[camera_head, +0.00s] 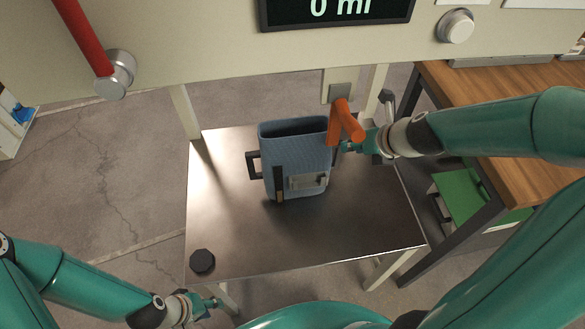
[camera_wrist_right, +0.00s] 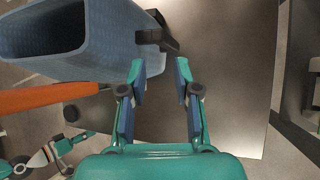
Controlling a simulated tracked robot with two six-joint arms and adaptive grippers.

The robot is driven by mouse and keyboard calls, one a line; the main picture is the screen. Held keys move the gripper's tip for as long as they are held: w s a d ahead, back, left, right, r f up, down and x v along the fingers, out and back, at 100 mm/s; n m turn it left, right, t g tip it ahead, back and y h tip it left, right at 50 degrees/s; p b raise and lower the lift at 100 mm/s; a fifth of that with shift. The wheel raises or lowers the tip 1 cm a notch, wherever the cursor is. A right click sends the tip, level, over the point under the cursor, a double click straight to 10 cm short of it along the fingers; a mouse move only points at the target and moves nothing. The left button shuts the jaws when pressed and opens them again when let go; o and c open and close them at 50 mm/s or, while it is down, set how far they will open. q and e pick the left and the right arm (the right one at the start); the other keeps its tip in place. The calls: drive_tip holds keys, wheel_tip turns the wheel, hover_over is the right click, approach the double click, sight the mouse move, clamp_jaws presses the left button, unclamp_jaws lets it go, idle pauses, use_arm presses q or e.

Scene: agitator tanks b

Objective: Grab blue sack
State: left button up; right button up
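The blue sack (camera_head: 297,160) stands upright with an open top on a metal table (camera_head: 240,235). It has a black handle (camera_head: 253,165) on its left side and a pale label on its front. In the right wrist view the sack (camera_wrist_right: 45,40) fills the upper left, and a black handle (camera_wrist_right: 158,38) sticks out from it. My right gripper (camera_wrist_right: 160,70) is open and empty, its fingertips just short of that handle. In the head view an orange lever partly hides this gripper. My left gripper (camera_head: 208,304) is low at the left, away from the sack; its fingers are too small to judge.
The orange lever (camera_head: 345,122) hangs beside the sack's right side, close to my right gripper. A black knob-like object (camera_head: 202,262) sits at the table's front left corner. A machine panel with a display (camera_head: 335,10) overhangs the back. A wooden bench (camera_head: 510,85) stands to the right.

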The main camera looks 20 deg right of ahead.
drive_tip(key=b+x, duration=0.3)
drive_tip(key=x, duration=0.3)
drive_tip(key=shift+w, duration=0.15)
clamp_jaws()
drive_tip(key=shift+r, duration=0.1)
